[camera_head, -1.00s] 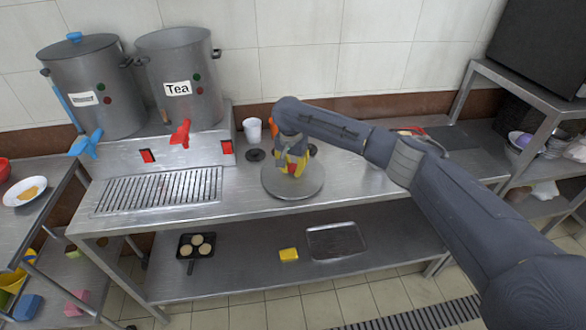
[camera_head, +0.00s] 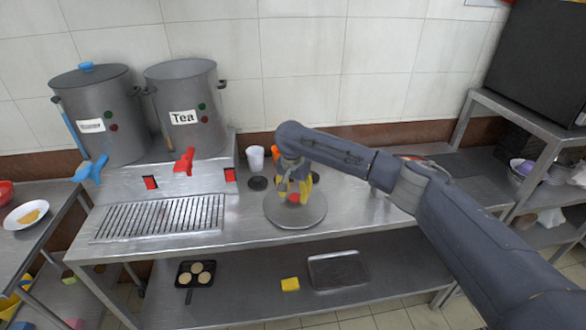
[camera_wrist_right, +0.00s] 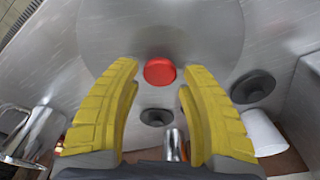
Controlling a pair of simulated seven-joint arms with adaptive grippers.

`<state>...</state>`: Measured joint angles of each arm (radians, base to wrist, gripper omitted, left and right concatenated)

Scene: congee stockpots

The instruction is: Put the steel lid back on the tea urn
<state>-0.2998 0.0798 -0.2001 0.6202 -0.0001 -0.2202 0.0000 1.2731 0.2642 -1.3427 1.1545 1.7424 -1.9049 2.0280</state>
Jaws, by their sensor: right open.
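The steel lid (camera_head: 296,217), a round disc with a red knob (camera_head: 294,198), lies on the steel counter. It fills the upper part of the right wrist view, where the knob (camera_wrist_right: 159,71) sits just beyond and between the yellow fingertips. My right gripper (camera_wrist_right: 158,75) is open, its fingers on either side of the knob and not touching it; in the head view the right gripper (camera_head: 297,192) is over the lid. The tea urn (camera_head: 186,105), labelled "Tea", stands open-topped on the raised stand at left, with a red tap (camera_head: 184,161). My left gripper is not in view.
A second urn (camera_head: 102,120) with its own blue-knobbed lid stands left of the tea urn. A white cup (camera_head: 255,158) and small dark discs (camera_head: 258,183) are near the lid. A drip grille (camera_head: 160,219) lies in front of the urns; the counter between grille and lid is clear.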

